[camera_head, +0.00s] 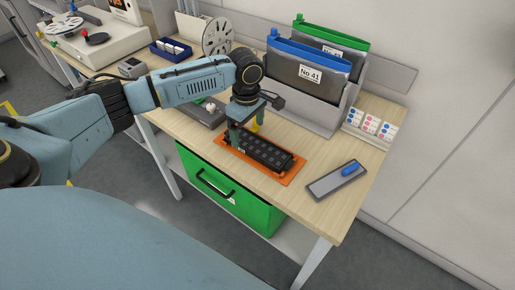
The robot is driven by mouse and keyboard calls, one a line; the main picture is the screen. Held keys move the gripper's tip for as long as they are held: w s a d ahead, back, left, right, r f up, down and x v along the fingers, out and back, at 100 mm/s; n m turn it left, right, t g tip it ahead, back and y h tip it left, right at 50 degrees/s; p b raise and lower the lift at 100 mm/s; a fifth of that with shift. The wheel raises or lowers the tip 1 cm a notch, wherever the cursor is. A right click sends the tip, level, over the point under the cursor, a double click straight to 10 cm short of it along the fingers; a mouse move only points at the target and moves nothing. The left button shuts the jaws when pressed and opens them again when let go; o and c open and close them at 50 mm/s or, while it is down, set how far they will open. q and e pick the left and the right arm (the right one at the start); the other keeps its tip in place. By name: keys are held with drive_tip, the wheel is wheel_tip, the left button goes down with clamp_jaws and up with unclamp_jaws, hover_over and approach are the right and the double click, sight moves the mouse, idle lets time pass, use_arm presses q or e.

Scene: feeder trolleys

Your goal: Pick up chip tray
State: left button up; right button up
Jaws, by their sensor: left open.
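The chip tray (268,154) is a black tray with rows of square pockets. It lies on an orange mat (289,180) near the front edge of the wooden table. My left gripper (243,132) points down over the left end of the tray. It is open, and its green-grey fingers are close to that end. I cannot tell whether they touch the tray. My right gripper is not in view.
Behind the tray, a grey rack (312,110) holds folders marked No 41. A grey plate with a blue object (349,170) lies to the right. A green bin (229,193) sits below the tabletop. A reel (217,37) stands at the back left.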

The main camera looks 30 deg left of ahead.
sight(249, 142)
use_arm(q)
wheel_tip(249, 142, down, 4)
drive_tip(key=shift+f, duration=0.1)
drive_tip(key=shift+w, duration=0.1)
drive_tip(key=c, duration=1.2)
drive_tip(key=shift+o, duration=0.2)
